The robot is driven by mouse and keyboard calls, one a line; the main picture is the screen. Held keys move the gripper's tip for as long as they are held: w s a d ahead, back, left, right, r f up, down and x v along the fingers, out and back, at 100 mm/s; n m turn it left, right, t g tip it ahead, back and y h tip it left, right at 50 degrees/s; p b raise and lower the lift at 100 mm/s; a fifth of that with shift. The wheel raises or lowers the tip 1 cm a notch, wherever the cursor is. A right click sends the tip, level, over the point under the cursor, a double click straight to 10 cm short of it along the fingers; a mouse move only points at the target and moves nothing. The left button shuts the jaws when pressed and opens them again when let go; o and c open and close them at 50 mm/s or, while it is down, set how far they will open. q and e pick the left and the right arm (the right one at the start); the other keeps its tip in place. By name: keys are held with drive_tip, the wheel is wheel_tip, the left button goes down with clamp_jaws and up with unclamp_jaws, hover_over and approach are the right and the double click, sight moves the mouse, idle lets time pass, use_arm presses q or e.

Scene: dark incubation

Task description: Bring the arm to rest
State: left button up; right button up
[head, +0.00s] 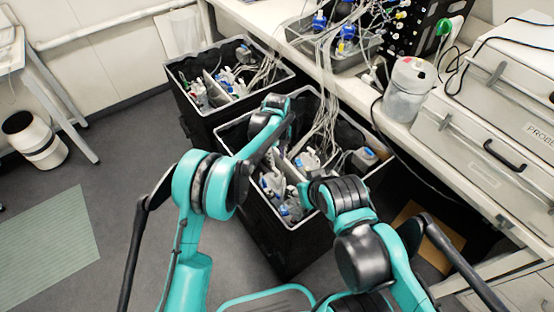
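My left arm (207,186), teal and black, comes in from the lower left and bends up and to the right. Its end with the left gripper (279,108) is over the far left part of the nearer black crate. The fingers are small and dark there, and I cannot tell whether they are open or shut. I cannot make out the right gripper; the arm hides that area.
The nearer black crate (262,222) and another black crate (195,123) hold cables and connectors. A bench (345,88) at the right carries a jar (408,88) and grey cases (500,135). A bin (35,140) stands left.

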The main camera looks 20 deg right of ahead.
idle(0.4)
use_arm(q)
drive_tip(key=s+a+r+n+t+h, duration=0.1)
drive_tip(key=s+a+r+n+t, duration=0.15)
drive_tip(key=a+r+n, duration=0.6)
drive_tip(key=s+a+r+n+t, duration=0.1)
drive_tip(key=s+a+r+n, duration=0.4)
drive_tip(key=a+r, duration=0.6)
drive_tip(key=s+a+n+t+y, duration=0.1)
drive_tip(key=s+a+n+t, duration=0.2)
drive_tip(key=s+a+n, duration=1.3)
drive_tip(key=shift+s+f+n+t, duration=0.25)
drive_tip(key=shift+s+n+t, duration=0.1)
drive_tip(key=shift+s+n, duration=0.6)
